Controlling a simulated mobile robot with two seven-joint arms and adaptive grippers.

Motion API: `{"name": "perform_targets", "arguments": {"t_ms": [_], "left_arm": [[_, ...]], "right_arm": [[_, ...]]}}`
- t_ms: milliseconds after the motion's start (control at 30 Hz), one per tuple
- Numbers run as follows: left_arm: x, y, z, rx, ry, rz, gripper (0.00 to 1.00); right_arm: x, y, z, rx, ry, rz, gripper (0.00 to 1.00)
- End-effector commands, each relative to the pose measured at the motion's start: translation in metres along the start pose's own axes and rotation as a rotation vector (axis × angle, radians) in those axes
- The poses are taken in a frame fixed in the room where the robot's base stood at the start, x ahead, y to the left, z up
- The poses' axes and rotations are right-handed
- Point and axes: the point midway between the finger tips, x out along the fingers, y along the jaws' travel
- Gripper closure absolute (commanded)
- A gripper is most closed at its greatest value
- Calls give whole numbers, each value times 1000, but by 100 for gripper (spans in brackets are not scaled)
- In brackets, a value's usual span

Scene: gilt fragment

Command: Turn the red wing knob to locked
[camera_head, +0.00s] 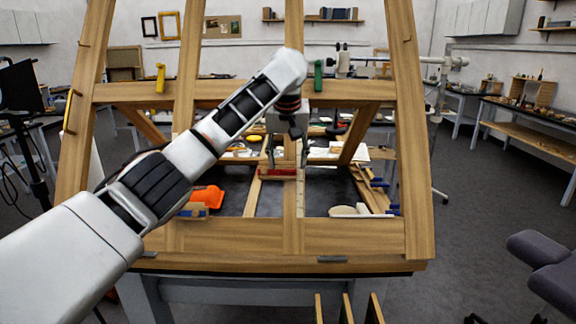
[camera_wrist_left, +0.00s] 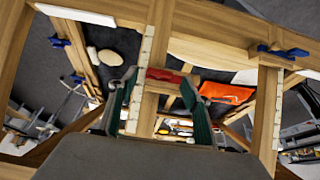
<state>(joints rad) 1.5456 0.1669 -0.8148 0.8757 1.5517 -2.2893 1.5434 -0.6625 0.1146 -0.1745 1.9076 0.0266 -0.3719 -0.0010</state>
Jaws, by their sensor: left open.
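The red wing knob (camera_head: 281,172) sits on a wooden piece at the middle upright of the easel-like wooden frame. In the left wrist view the red knob (camera_wrist_left: 164,76) lies crosswise between the two fingertips. My left gripper (camera_head: 288,162) is open and points down over the knob. In the left wrist view its green-grey fingers (camera_wrist_left: 161,82) stand on either side of the knob, with visible space between them. I cannot tell whether a finger touches it. My right gripper is not in view.
A yellow knob (camera_head: 160,78) and a green knob (camera_head: 318,75) are on the upper crossbar. Wooden uprights and bars surround my left gripper. An orange object (camera_head: 208,196) and a pale oval object (camera_head: 347,211) lie behind the lower bar. A grey chair (camera_head: 548,262) stands at right.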

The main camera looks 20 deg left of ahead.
Motion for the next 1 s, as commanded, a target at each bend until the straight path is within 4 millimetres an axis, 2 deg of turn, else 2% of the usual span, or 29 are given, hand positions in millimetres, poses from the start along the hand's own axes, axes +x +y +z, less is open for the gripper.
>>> {"name": "perform_targets", "arguments": {"t_ms": [100,200,533,667,700,1000], "left_arm": [[15,0,0,-1,-2,-1,51],[22,0,0,-1,-1,-1,51],[25,0,0,0,0,0,51],[25,0,0,0,0,0,85],[25,0,0,0,0,0,90],[25,0,0,17,0,-11,90]], "right_arm": [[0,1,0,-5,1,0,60],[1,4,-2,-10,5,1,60],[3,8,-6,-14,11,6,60],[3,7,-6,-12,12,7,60],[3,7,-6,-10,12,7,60],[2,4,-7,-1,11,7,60]]}}
